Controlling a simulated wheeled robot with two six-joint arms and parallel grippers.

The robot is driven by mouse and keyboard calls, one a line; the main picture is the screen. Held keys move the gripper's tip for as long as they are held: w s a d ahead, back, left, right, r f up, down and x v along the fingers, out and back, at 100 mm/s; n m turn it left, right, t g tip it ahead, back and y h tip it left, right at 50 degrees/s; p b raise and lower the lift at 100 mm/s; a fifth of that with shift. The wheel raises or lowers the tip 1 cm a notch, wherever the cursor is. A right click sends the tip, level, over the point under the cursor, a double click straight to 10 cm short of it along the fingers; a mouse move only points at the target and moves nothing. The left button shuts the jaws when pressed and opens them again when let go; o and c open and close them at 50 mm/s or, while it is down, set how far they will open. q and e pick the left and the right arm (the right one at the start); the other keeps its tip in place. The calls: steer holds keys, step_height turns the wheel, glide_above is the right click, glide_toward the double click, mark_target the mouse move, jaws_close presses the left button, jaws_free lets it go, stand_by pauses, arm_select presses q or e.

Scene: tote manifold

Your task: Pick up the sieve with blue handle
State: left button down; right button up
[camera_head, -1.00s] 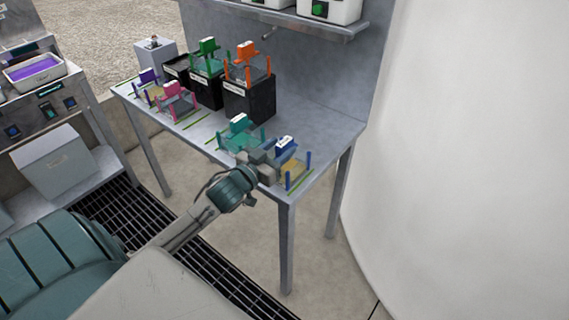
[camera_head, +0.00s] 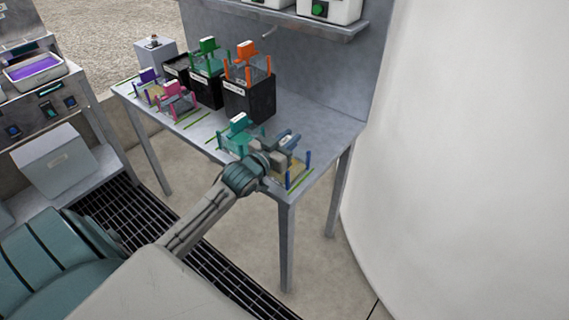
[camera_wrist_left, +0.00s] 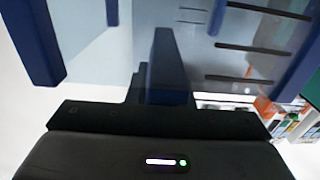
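The sieve with the blue handle stands at the near right corner of the grey table; its blue corner posts (camera_head: 308,158) show in the head view. My left gripper (camera_head: 281,152) is right at its handle and covers most of it. In the left wrist view the blue handle (camera_wrist_left: 168,65) stands in the middle, directly in front of the dark gripper body, with blue posts on both sides. The fingertips are not clear, so I cannot tell whether they are closed on the handle. My right gripper is not in view.
A teal-handled sieve (camera_head: 237,124) stands close to the left of my gripper. Orange (camera_head: 247,52) and green (camera_head: 208,48) ones sit on black boxes behind. Pink (camera_head: 175,90) and purple (camera_head: 147,76) ones stand further left. A shelf (camera_head: 300,22) hangs above the table.

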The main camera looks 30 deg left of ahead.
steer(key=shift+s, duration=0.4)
